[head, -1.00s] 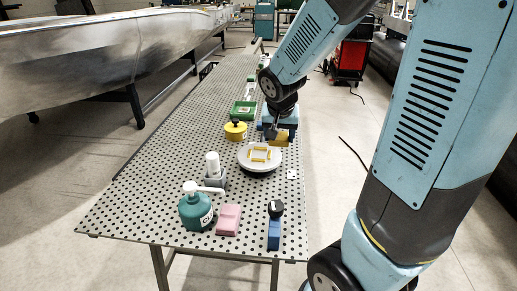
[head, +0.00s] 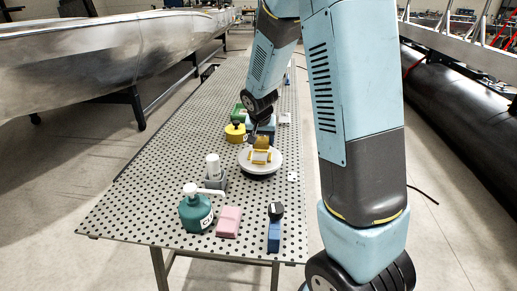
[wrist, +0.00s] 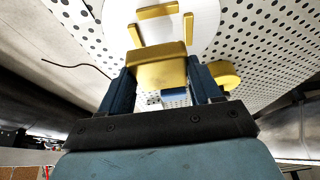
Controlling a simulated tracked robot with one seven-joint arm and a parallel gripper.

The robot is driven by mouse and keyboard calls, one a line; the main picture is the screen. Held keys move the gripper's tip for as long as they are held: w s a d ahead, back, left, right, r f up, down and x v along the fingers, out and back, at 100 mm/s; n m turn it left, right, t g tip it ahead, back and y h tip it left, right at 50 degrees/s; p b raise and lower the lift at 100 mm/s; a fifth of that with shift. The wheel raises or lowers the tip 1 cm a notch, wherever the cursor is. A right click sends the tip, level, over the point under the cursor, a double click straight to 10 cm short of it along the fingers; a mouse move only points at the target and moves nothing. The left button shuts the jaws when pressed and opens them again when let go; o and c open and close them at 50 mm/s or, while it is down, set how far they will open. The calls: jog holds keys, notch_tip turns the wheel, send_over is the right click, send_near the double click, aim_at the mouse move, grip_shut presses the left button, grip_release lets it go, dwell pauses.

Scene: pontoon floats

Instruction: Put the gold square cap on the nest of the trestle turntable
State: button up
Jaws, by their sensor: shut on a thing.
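The gold square cap (wrist: 157,68) is held between the two dark fingers of my gripper (wrist: 163,85) in the wrist view. In the head view the cap (head: 261,142) is above the far part of the white round turntable (head: 246,163), close to the nest (head: 261,156) of yellow bars. My gripper (head: 256,140) is behind the cap there. The nest bars (wrist: 157,11) lie just beyond the cap in the wrist view. Part of the nest is hidden by the cap, and I cannot tell whether they touch.
A yellow round pot (head: 235,133) and a green tray (head: 239,111) stand behind the turntable. A grey holder with a white cylinder (head: 213,168), a green pump bottle (head: 196,213), a pink block (head: 228,221) and a blue tool (head: 274,234) stand nearer on the perforated table (head: 140,205).

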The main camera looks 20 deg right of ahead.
aim_at(260, 158)
jog(key=shift+w+a+f, duration=0.1)
jog(key=shift+w+f, duration=0.55)
jog(key=shift+f, duration=1.75)
jog(key=shift+f, duration=0.25)
jog(key=o, duration=1.3)
